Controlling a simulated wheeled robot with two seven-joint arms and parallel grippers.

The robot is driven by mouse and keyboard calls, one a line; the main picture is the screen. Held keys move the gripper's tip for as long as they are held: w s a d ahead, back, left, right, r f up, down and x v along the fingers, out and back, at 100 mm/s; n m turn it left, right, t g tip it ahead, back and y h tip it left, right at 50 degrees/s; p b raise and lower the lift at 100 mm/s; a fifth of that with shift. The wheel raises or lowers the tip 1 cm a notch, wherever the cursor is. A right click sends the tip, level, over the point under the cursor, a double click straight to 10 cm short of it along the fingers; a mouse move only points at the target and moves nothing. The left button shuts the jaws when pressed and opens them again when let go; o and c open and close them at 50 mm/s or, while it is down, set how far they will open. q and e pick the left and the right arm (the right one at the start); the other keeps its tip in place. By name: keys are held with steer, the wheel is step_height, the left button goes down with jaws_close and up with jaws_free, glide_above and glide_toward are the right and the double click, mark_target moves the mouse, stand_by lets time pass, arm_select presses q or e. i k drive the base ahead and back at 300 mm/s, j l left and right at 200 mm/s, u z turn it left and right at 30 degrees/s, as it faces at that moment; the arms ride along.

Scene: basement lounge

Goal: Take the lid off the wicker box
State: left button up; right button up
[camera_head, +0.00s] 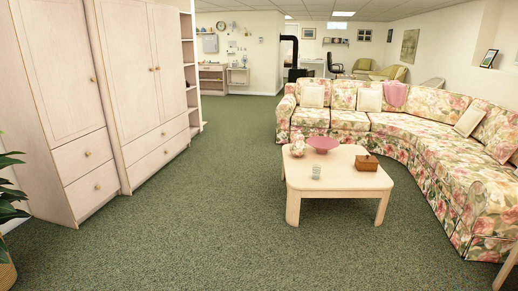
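A small brown wicker box (366,163) sits on the right part of a pale wooden coffee table (338,181). Its top looks covered by a lid with a small raised knob, though it is too small to see the seam clearly. The table stands some way ahead of me, right of the middle. Neither of my grippers is in view.
A pink bowl (323,144), a clear glass (316,172) and a pale ornament (298,146) share the tabletop. A floral sectional sofa (400,130) wraps behind and right of it. Pale wardrobes (130,70) line the left. Green carpet (210,215) in front is clear.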

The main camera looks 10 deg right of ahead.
mark_target(367, 159)
steer(key=i+l, duration=0.55)
steer(key=l, duration=0.3)
steer(key=i+l+u, duration=0.1)
steer(key=i+l, duration=0.45)
steer(key=l, duration=0.3)
steer(key=i+l, duration=0.5)
steer(key=l, duration=0.4)
steer(key=i+l+u, duration=0.1)
steer(key=i+l, duration=0.4)
steer(key=l, duration=0.4)
steer(key=i+l, duration=0.45)
steer(key=l, duration=0.45)
steer(key=i+l+u, duration=0.1)
steer(key=i+l, duration=0.4)
steer(key=l, duration=0.45)
steer(key=i+l, duration=0.45)
steer(key=l, duration=0.5)
steer(key=i+l+u, duration=0.1)
steer(key=i+l, duration=0.35)
steer(key=l, duration=0.55)
